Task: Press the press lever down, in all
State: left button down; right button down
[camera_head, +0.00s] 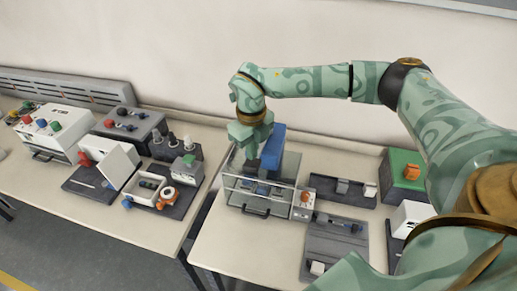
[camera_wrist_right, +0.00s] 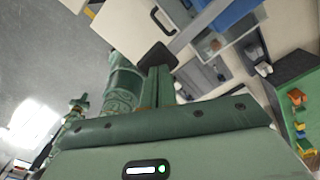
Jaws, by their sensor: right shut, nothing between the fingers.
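The press stands at the left end of the nearer right-hand table in the head view. It has a blue upright head (camera_head: 273,146), a clear-sided front and a dark handle (camera_head: 256,211) low in front. I cannot make out the press lever apart from the arm. My right gripper (camera_head: 249,143) is at the left side of the blue head, pointing down; its fingertips are partly hidden there. In the right wrist view its dark fingertips (camera_wrist_right: 155,55) are together and empty, with the blue head (camera_wrist_right: 236,14) beyond. Whether it touches the press is unclear. My left gripper is out of view.
A small box with an orange knob (camera_head: 305,198) stands right of the press. Grey fixtures (camera_head: 334,245) and a green box with an orange part (camera_head: 402,172) lie further right. The left table (camera_head: 165,225) holds several devices. A gap separates the tables.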

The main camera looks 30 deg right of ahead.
jog(key=shift+f, duration=0.15)
dwell(0.3)
jog(key=shift+f+b, duration=0.5)
jog(key=shift+f, duration=0.55)
notch_tip(320, 180, down, 7)
jog(key=b, duration=0.3)
jog(key=shift+r+b, duration=0.15)
jog(key=shift+b, duration=0.15)
notch_tip(320, 180, up, 14)
jog(key=p, duration=1.2)
jog(key=shift+f, duration=0.2)
jog(key=shift+f, duration=0.1)
